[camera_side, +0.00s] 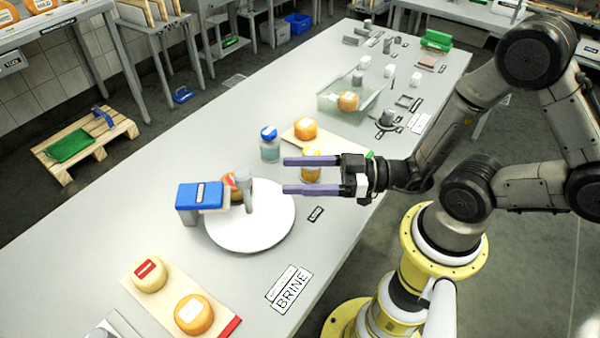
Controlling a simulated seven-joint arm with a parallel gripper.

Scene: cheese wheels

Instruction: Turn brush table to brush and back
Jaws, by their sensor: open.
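The brush table is a white round disc (262,226) on the grey bench. A grey upright post (248,195) stands on the disc. An orange cheese wheel with a red mark (230,181) shows behind the post, partly hidden by a blue block. The blue block (200,195) sits on a grey support at the disc's left edge; I cannot tell whether it is the brush. My gripper (284,175) is open, its two purple fingers pointing left above the disc's right back side.
A blue-lidded jar (269,145) and a yellow jar (311,164) stand close behind my gripper. A board (166,299) with two cheeses lies in front. A glass tray (330,105) with a cheese stands farther back. The bench's left middle is clear.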

